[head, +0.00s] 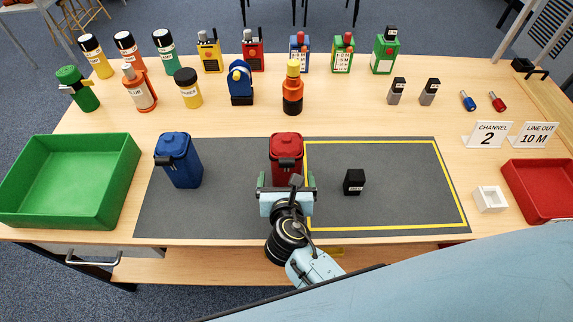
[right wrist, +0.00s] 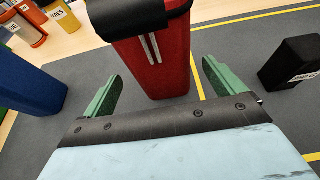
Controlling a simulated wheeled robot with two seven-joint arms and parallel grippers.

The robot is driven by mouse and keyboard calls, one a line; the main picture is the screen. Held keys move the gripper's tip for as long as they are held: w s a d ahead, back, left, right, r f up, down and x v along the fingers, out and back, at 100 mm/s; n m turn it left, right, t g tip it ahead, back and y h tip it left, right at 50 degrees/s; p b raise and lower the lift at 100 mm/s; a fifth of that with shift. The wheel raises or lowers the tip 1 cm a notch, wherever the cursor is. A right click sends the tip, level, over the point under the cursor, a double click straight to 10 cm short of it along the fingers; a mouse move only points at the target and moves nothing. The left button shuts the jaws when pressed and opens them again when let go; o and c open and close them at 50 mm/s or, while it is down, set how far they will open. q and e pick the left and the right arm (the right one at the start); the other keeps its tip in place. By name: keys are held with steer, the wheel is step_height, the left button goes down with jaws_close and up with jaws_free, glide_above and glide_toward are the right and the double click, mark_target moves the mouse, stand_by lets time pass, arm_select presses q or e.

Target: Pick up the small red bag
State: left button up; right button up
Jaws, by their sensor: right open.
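The small red bag (head: 286,150) stands upright on the dark grey mat (head: 230,215), at the left edge of the yellow outline. It has a lid and a black strap or handle on its front. In the right wrist view the red bag (right wrist: 160,62) rises between and just beyond the green fingers. My right gripper (head: 286,182) is open in front of the bag, one finger toward each side of it. In the right wrist view my right gripper (right wrist: 160,88) shows its fingers spread, not closed on the bag. My left gripper is not in view.
A blue bag (head: 180,160) stands left of the red one. A small black block (head: 354,182) stands inside the yellow outline. A green tray (head: 70,182) is at left, a red tray (head: 540,190) at right. Bottles and devices line the table's back.

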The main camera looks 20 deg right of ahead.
mark_target(287, 176)
steer(key=x, duration=0.4)
steer(key=shift+b, duration=0.35)
steer(key=shift+d+f, duration=0.1)
steer(key=shift+c, duration=0.7)
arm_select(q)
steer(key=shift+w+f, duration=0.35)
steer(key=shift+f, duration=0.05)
arm_select(e)
steer(key=c, duration=0.9)
